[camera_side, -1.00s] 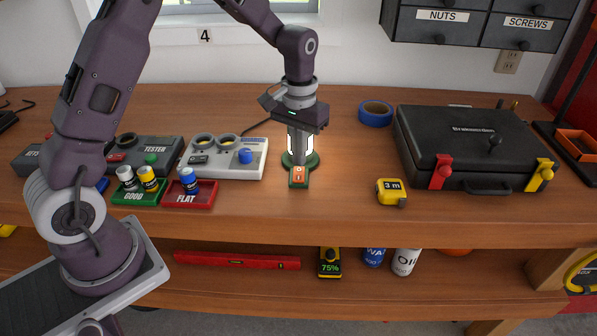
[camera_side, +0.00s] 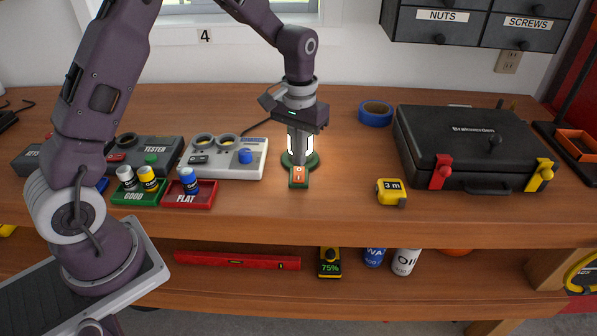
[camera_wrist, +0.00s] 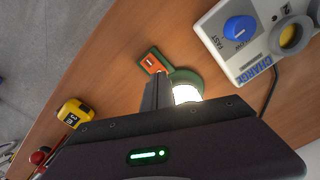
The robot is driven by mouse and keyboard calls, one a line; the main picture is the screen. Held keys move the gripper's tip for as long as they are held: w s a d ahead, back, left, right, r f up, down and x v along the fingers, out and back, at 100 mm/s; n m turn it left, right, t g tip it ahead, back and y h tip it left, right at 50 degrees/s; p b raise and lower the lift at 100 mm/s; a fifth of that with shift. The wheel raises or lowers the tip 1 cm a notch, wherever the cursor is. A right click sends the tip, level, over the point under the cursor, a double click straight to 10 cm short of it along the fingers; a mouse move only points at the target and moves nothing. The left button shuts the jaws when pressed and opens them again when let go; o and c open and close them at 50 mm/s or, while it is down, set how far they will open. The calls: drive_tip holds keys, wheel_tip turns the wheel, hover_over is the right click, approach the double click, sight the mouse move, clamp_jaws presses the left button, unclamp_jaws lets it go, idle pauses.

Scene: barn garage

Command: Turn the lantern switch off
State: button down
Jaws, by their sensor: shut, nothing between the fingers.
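The lantern (camera_side: 311,158) stands on the bench with a green base, and its lamp glows white. Its orange switch (camera_side: 298,176) sits in a green housing at the front of the base. In the wrist view the switch (camera_wrist: 153,62) shows beside the glowing lamp (camera_wrist: 186,94). My gripper (camera_side: 299,160) is shut and empty, pointing down in front of the lamp just behind the switch. In the wrist view the fingers (camera_wrist: 160,80) end close to the switch housing. I cannot tell whether they touch it.
A grey charger (camera_side: 222,160) and a tester (camera_side: 150,152) stand to the left, with the green GOOD tray (camera_side: 128,198) and red FLAT tray (camera_side: 203,201). A yellow tape measure (camera_side: 391,192), blue tape (camera_side: 375,113) and black case (camera_side: 465,140) are to the right. The front bench strip is mostly clear.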

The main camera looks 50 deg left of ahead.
sight(299, 170)
drive_tip(key=shift+f, duration=0.9)
idle(0.7)
drive_tip(key=shift+r, duration=3.5)
drive_tip(key=s+d+r+m+t, duration=0.2)
drive_tip(key=s+d+r+t, duration=0.1)
drive_tip(key=s+r, duration=1.1)
drive_tip(key=s+d+f+m+t, duration=0.1)
drive_tip(key=s+f+t, duration=0.1)
drive_tip(key=s, duration=1)
drive_tip(key=shift+s+f+t, duration=0.2)
drive_tip(key=shift+s+t, duration=0.1)
drive_tip(key=shift+s, duration=0.1)
